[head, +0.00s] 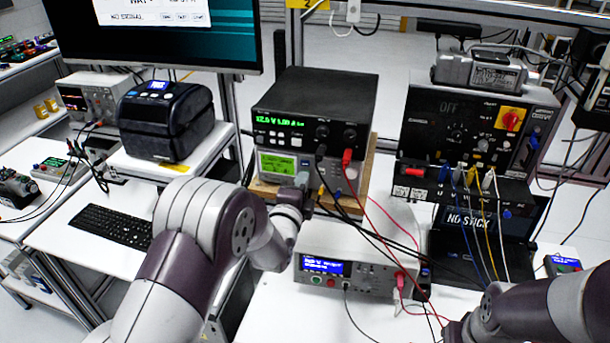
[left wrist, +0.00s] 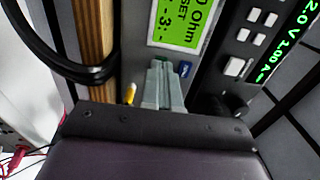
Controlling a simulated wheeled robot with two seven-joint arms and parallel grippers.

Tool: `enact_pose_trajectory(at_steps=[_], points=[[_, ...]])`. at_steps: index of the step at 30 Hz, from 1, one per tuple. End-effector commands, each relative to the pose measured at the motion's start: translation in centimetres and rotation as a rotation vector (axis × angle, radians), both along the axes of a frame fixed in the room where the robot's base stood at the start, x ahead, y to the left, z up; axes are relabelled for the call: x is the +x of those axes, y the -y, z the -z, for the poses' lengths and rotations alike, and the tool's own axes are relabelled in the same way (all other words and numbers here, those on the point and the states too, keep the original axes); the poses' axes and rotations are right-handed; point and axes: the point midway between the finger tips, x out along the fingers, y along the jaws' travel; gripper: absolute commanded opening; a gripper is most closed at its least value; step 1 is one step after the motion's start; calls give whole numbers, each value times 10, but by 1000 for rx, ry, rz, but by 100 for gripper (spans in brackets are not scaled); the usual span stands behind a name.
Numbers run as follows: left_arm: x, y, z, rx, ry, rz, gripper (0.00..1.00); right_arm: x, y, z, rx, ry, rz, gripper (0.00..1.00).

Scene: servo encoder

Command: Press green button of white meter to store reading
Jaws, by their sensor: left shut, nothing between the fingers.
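The white meter (head: 365,247) stands on the white bench, with a lit blue display (head: 322,265) on its front. A small green button (head: 317,281) sits below that display, with a red one beside it. My left gripper (head: 302,181) is above and behind the white meter, at the front of the instrument with a green screen (head: 277,164). In the left wrist view its shut, empty fingers (left wrist: 162,82) point at that instrument's panel, just below the green screen. I cannot tell whether they touch it. My right arm shows at lower right; its gripper is out of view.
A black power supply (head: 318,110) rests on top of the green-screen instrument. Red and black leads (head: 385,210) hang down over the white meter's right side. A black calibrator-like unit (head: 470,130) with several cables stands at right. A keyboard (head: 112,226) lies at left.

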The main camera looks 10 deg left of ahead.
Motion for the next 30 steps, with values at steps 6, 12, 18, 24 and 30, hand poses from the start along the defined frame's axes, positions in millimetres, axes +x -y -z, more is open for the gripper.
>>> enact_pose_trajectory(at_steps=[6, 12, 18, 24, 30], points=[[3, 0, 1, 0, 0, 0, 0, 0, 0, 3, 0, 0, 0, 0], [5, 0, 0, 0, 1, 0, 0, 0, 0, 4, 0, 0, 0, 0], [2, 0, 0, 0, 0, 0, 0, 0, 0, 4, 0, 0, 0, 0], [-11, 0, 0, 0, 1, 0, 0, 0, 0, 4, 0, 0, 0, 0], [-16, -1, 0, 0, 0, 0, 0, 0, 0, 5, 0, 0, 0, 0]])
